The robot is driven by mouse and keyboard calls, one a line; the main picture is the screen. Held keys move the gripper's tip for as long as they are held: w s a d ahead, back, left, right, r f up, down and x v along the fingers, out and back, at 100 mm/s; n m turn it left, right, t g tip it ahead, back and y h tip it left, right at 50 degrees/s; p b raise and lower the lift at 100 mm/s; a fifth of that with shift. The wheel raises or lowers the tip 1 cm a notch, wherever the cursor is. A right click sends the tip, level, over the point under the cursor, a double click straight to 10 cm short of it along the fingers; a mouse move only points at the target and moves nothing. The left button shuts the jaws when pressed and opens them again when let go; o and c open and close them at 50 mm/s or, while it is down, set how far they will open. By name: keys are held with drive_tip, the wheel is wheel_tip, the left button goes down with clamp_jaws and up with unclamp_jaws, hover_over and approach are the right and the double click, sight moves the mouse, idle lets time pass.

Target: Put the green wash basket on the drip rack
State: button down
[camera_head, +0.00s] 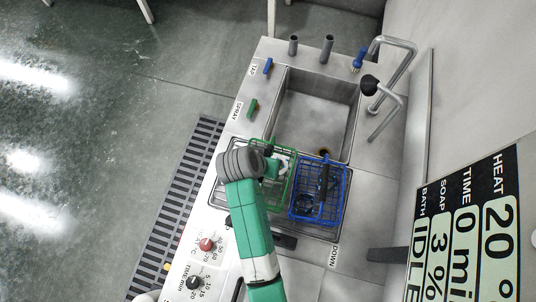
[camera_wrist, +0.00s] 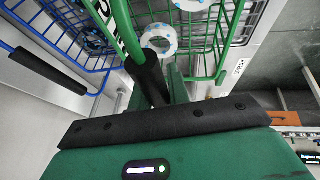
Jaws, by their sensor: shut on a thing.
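The green wash basket (camera_head: 284,192) is a wire basket left of the blue one in the head view. It also shows at the top of the wrist view (camera_wrist: 222,42), with pale blue-spotted rings inside. My gripper (camera_head: 270,162) is over the basket and shut on its handle, whose black grip shows in the wrist view (camera_wrist: 148,82). A metal frame that looks like the drip rack (camera_head: 216,194) lies around and below both baskets. My arm hides part of it, and I cannot tell whether the green basket touches it.
A blue wire basket (camera_head: 338,212) with dark contents stands close on the right. Behind is an empty-looking sink (camera_head: 312,108) with bent taps (camera_head: 404,88) at its right. Knobs (camera_head: 207,244) are at the front left. Bare steel counter (camera_head: 376,215) is free at the right.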

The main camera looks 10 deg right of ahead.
drive_tip(key=shift+f, duration=1.8)
drive_tip(key=c, duration=1.8)
unclamp_jaws()
drive_tip(key=shift+f, duration=0.2)
drive_tip(key=o, duration=0.5)
drive_tip(key=shift+c, duration=0.2)
drive_tip(key=v, duration=1.2)
drive_tip(key=shift+r+p, duration=0.2)
drive_tip(key=shift+p, duration=0.25)
